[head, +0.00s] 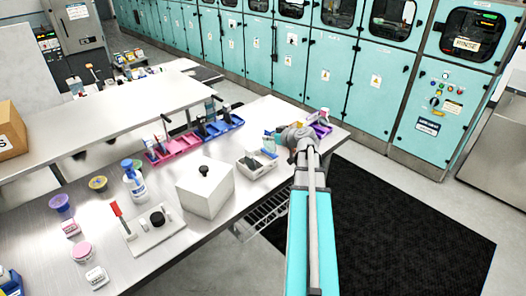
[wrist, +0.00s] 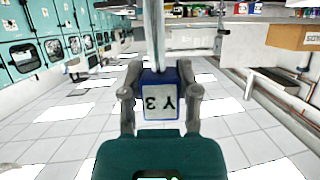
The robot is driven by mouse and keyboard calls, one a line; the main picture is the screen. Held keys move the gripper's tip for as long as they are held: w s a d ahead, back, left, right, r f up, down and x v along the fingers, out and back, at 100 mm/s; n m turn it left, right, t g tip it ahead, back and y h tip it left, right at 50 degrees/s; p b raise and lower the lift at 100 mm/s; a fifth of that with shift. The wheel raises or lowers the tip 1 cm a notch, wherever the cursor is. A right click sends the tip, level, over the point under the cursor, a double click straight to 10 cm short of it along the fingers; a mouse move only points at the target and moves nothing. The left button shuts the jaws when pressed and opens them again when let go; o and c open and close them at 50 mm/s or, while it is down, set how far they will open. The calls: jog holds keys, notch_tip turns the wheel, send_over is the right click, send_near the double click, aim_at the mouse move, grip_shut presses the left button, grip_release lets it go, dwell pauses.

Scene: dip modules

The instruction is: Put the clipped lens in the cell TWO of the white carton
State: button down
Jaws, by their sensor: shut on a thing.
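My gripper (wrist: 160,88) is shut on a blue block (wrist: 186,72) with a pale label reading "Y 3" upside down. A long grey bar rises from the block in the wrist view. I cannot tell whether a lens is part of this piece. In the head view my gripper (head: 290,136) is over the right end of the steel table, and what it holds is too small to make out. A small white carton (head: 250,174) stands on the table, left of and nearer than the gripper. Its cells and their marks are too small to read.
A large white box with a black knob (head: 204,194) stands left of the carton. Pink and blue trays (head: 180,147) lie behind it, and a purple tray (head: 322,131) is right of the gripper.

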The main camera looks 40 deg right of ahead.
jog(key=w+d+f+b, duration=0.2)
jog(key=w+f+b, duration=0.3)
jog(key=w+f, duration=0.1)
jog(key=shift+d, duration=0.1)
dwell(0.5)
jog(key=shift+w+d+f+b, duration=0.1)
jog(key=shift+w+f+b, duration=0.05)
jog(key=shift+f+b, duration=0.9)
jog(key=shift+w+d+f+b, duration=0.1)
jog(key=shift+w+f+b, duration=0.05)
jog(key=shift+f+b, duration=0.9)
jog(key=shift+f+b, duration=0.1)
jog(key=shift+b, duration=0.2)
jog(key=shift+c, duration=1.7)
grip_release()
jog(key=shift+r, duration=0.25)
